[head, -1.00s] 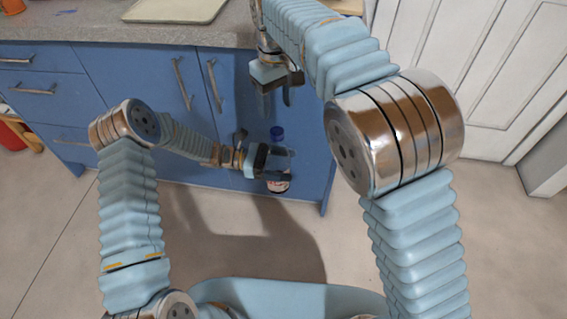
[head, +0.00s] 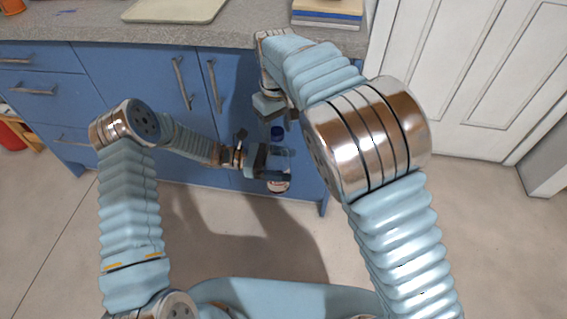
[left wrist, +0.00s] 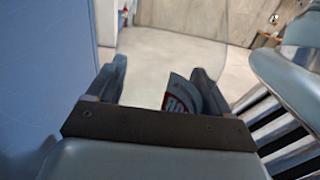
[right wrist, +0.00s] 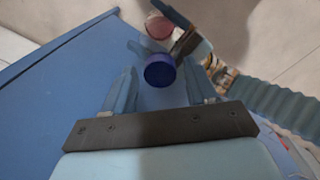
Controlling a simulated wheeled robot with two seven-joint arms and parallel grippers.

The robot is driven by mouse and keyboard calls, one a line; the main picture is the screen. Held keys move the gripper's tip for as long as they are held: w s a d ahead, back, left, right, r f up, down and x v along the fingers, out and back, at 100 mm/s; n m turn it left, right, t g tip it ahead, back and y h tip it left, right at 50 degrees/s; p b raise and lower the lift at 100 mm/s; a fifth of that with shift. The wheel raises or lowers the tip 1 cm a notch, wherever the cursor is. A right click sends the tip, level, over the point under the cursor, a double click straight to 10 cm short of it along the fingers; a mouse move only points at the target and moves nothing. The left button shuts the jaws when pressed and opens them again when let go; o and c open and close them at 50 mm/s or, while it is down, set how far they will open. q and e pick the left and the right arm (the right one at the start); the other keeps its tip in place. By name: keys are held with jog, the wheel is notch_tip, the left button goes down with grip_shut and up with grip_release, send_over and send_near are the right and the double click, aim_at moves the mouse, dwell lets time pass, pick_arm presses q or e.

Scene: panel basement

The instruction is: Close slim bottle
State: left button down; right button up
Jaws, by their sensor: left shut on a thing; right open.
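The slim bottle (head: 279,187) is clear, with a red and white label low down and a dark blue cap (head: 277,133) at its top. My left gripper (head: 274,163) is shut on the bottle's body and holds it upright in front of the blue cabinet. The label (left wrist: 181,95) also shows between its fingers in the left wrist view. My right gripper (head: 279,115) is open just above the cap. In the right wrist view, the cap (right wrist: 160,71) appears between its spread fingers. I cannot tell how tightly the cap sits on the neck.
The blue cabinet (head: 130,85) stands close behind the bottle, with a grey worktop (head: 237,28) above my right gripper. A board (head: 175,8) and a stack of books (head: 326,14) lie on the worktop. The floor (head: 440,215) at right is clear.

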grip_shut()
jog(key=shift+o, duration=0.7)
grip_release()
notch_tip(320, 180, up, 12)
dwell(0.4)
